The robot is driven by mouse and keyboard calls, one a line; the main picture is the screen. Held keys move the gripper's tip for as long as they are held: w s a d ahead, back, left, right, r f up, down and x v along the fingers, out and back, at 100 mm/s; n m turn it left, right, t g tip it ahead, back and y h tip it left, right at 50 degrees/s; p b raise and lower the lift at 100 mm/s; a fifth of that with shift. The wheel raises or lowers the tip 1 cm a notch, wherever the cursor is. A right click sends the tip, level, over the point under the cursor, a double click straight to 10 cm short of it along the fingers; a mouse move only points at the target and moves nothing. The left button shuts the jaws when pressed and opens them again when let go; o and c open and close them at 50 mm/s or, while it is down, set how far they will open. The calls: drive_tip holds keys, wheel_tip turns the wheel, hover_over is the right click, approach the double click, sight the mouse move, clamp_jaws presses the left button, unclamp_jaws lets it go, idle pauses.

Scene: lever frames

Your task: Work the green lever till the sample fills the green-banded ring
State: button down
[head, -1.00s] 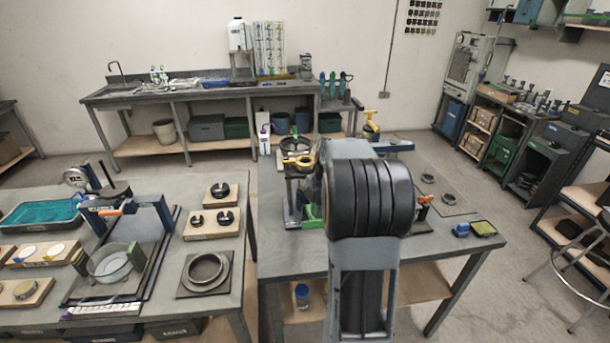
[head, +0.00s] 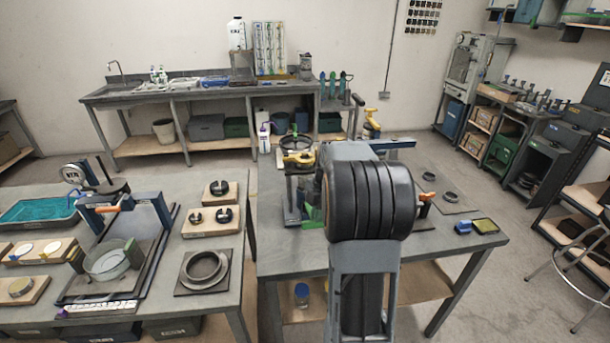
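My arm (head: 368,200) stands in the middle of the view and covers much of the right bench. My gripper is hidden behind it. A green part (head: 313,215) shows at the foot of an upright frame just left of my arm, on the right bench; I cannot tell whether it is the green lever. A yellow piece (head: 299,158) sits at the top of that frame under a dark round wheel. An orange handle (head: 428,196) shows just right of my arm. I cannot make out a green-banded ring or the sample.
The right bench (head: 465,256) holds dark rings and a blue-and-yellow sponge-like item (head: 485,226) on its right side. The left bench (head: 215,289) carries a blue frame with an orange handle (head: 108,209), a clear dish (head: 107,263) and a grey ring (head: 204,267). A gap separates the benches.

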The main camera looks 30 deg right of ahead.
wheel_tip(320, 180, down, 7)
drive_tip(key=s+b, duration=0.1)
drive_tip(key=b, duration=0.4)
drive_tip(key=shift+a+f+b, duration=0.2)
drive_tip(key=shift+a+b, duration=0.05)
drive_tip(key=shift+b, duration=0.05)
wheel_tip(320, 180, up, 15)
drive_tip(key=w+p, duration=0.1)
drive_tip(key=p, duration=1)
drive_tip(key=shift+w+d+f, duration=0.2)
drive_tip(key=shift+w+d, duration=0.2)
drive_tip(key=shift+d, duration=0.05)
